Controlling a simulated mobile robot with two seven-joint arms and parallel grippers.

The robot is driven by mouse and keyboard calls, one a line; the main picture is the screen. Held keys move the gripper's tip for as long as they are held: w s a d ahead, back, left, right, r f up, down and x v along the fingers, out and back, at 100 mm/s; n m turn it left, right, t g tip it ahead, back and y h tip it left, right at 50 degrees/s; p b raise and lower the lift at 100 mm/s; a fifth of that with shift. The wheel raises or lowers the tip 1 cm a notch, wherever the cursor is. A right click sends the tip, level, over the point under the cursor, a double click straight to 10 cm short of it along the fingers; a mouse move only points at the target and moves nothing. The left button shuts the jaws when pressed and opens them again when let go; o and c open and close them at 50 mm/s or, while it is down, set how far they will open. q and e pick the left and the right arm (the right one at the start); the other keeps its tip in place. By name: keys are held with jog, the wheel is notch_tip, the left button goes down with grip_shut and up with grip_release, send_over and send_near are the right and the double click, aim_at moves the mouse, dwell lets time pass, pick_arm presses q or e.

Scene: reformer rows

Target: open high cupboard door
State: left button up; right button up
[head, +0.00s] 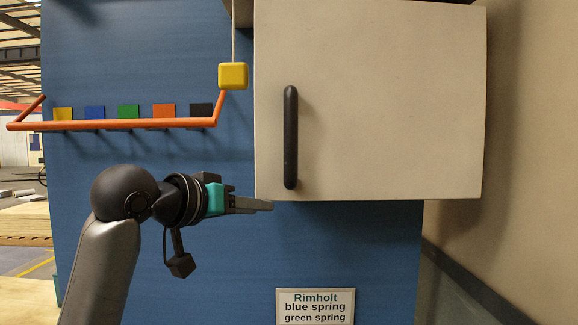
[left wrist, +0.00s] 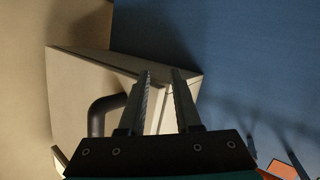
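The high cupboard door (head: 390,95) is a plain beige panel at the upper right of the head view. I cannot tell for sure whether it is fully shut. Its black vertical bar handle (head: 291,138) is near its left edge. My left gripper (head: 268,206) points right, just below the door's lower left corner. In the left wrist view its two fingers (left wrist: 161,72) are apart with nothing held between them. The cupboard's edge shows beyond the fingers, and the handle (left wrist: 103,113) is left of them, not gripped. My right gripper is not in view.
An orange rail (head: 120,125) with several coloured squares runs along the blue wall at left. A yellow block (head: 233,76) hangs on a cord beside the door. A sign (head: 315,306) is below the cupboard. A beige wall (head: 535,150) stands close at right.

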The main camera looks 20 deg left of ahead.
pick_arm(q)
jog(key=m+t+h+p, duration=0.1)
jog(key=m+t, duration=0.1)
send_near(290, 111)
jog(key=w+a+f, duration=0.3)
jog(key=w+f, duration=0.2)
jog(key=s+d+r+m+t+p, duration=0.1)
jog(key=s+r, duration=0.3)
jog(key=s, duration=0.4)
jog(key=p+x, duration=0.4)
jog(key=x, duration=1)
jog(key=shift+w+d+r, duration=0.1)
jog(key=shift+w+d, duration=0.1)
jog(key=shift+w, duration=0.1)
jog(key=shift+w+a, duration=0.1)
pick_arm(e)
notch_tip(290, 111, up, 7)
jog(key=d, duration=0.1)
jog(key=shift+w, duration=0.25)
pick_arm(q)
jog(key=shift+c, duration=0.2)
grip_shut()
